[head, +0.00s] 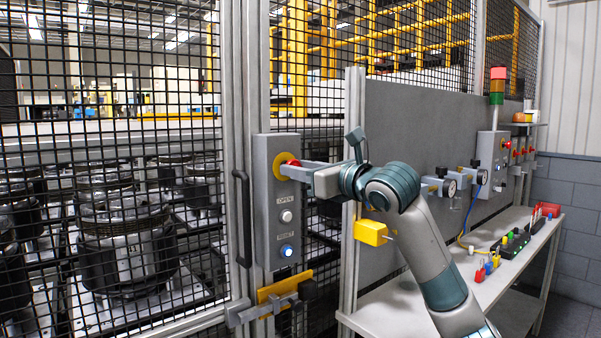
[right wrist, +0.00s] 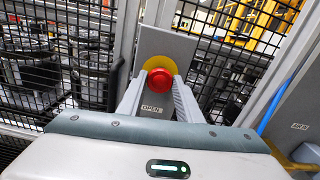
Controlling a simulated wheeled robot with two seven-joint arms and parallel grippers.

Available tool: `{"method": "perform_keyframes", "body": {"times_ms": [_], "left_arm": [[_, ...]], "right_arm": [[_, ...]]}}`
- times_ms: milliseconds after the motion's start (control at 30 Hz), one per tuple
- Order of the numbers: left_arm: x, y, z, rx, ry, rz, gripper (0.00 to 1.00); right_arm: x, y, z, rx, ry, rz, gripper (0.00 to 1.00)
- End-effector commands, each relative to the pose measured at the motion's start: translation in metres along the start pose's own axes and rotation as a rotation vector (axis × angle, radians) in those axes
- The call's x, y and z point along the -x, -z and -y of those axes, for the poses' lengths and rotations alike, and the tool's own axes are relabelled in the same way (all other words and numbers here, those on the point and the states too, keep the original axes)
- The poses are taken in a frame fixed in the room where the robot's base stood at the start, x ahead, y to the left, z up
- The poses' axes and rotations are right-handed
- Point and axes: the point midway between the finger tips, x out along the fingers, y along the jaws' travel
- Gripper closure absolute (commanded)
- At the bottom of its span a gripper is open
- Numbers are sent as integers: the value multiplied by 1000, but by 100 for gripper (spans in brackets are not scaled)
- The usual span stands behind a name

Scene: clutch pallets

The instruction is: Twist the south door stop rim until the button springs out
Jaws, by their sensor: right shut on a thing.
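The door stop is a red mushroom button (head: 292,164) on a yellow disc (head: 279,165), at the top of a grey control box on the fence post. In the right wrist view the red button (right wrist: 158,83) sits between the two fingers, in front of the yellow disc (right wrist: 172,65). My right gripper (head: 283,169) reaches in from the right and is shut on the button's rim. Its fingers (right wrist: 158,90) touch the rim on either side. Whether the button is pressed in or out cannot be told. My left gripper is not in view.
Below the button, the grey box (head: 272,240) carries a white OPEN button (head: 287,216) and a lit blue RESET button (head: 287,250). A yellow latch (head: 286,287) sits beneath. A black door handle (head: 242,218) is left of the box. A shelf (head: 395,305) with small parts runs along the right.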

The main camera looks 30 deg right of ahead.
Motion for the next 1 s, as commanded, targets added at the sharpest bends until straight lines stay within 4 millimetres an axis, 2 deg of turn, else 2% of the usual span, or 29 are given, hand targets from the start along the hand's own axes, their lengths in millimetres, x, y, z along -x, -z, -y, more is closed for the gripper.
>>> {"method": "perform_keyframes", "body": {"times_ms": [100, 167, 600, 1000], "left_arm": [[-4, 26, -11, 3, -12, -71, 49], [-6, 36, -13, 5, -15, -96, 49], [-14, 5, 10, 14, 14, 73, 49], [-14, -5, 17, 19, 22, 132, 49]], "right_arm": [[0, 2, 0, -61, 0, 2, 90], [0, 2, 0, -99, -1, 3, 90], [0, 1, 1, -432, -1, 3, 90], [0, 0, 2, -590, 1, 1, 90]]}}
